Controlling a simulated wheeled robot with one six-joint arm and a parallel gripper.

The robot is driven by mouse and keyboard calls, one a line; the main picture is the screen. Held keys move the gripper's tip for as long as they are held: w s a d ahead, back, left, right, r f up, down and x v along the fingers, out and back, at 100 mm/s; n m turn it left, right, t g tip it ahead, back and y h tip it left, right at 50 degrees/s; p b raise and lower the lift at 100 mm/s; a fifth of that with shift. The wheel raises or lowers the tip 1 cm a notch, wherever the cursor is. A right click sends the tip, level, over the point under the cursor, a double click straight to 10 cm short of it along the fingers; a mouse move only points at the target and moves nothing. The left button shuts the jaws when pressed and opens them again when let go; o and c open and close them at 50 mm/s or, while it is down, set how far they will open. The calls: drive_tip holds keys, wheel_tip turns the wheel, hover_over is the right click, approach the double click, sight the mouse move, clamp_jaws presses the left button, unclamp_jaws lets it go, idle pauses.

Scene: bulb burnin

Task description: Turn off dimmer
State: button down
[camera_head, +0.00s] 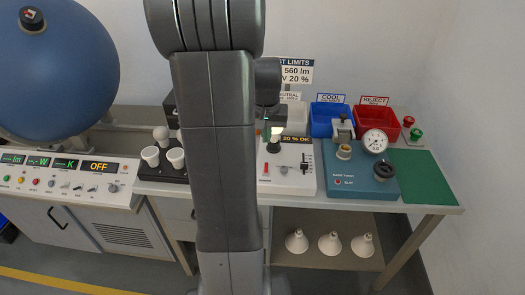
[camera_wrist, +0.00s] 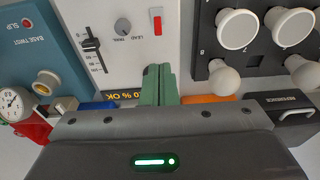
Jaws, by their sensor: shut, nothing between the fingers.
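The white console (camera_head: 290,183) stands on the bench just right of my arm. It carries a black slider (camera_head: 304,167), likely the dimmer, which also shows in its slot in the wrist view (camera_wrist: 91,44). The slider's label is not readable. A grey lead trim knob (camera_wrist: 123,26) and a red switch (camera_wrist: 158,25) sit beside it. My gripper (camera_head: 267,131) is above the back of the console; its green fingers (camera_wrist: 158,84) are together and empty. In the wrist view they lie below the red switch, apart from the slider, and partly cover the console's display.
A black holder (camera_wrist: 255,62) with white bulbs stands beside the console. On the other side is the blue base twist box (camera_head: 358,183) with a dial (camera_head: 375,141). Blue (camera_head: 329,117) and red (camera_head: 375,121) bins stand behind. A large blue sphere (camera_head: 55,70) is at left.

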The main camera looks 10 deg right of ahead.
sight(266, 164)
drive_tip(key=shift+s, duration=0.1)
drive_tip(key=f, duration=0.3)
drive_tip(key=w+f, duration=0.1)
drive_tip(key=f, duration=0.6)
drive_tip(key=shift+w+d, duration=0.2)
drive_tip(key=shift+w, duration=0.05)
drive_tip(key=shift+b, duration=0.45)
drive_tip(key=shift+s+r+t+b, duration=0.1)
drive_tip(key=shift+s+t+b, duration=0.05)
drive_tip(key=shift+t+b, duration=0.15)
drive_tip(key=b, duration=0.2)
drive_tip(key=shift+s+a+t+h+b, duration=0.1)
drive_tip(key=shift+s+t+h+b, duration=0.1)
drive_tip(key=shift+t+h+b, duration=0.15)
drive_tip(key=t+b, duration=0.1)
drive_tip(key=b, duration=0.1)
drive_tip(key=s+t+b, duration=0.1)
drive_tip(key=b, duration=0.2)
drive_tip(key=shift+a, duration=0.15)
drive_tip(key=t+b, duration=0.1)
drive_tip(key=b, duration=0.3)
drive_tip(key=s+t+h+b, duration=0.1)
drive_tip(key=b, duration=0.3)
drive_tip(key=t+b, duration=0.1)
drive_tip(key=b, duration=0.3)
drive_tip(key=shift+s+a+t+h, duration=0.25)
drive_tip(key=shift+s+t, duration=0.05)
drive_tip(key=shift+t, duration=0.05)
drive_tip(key=shift+r+p, duration=0.35)
drive_tip(key=shift+r, duration=0.15)
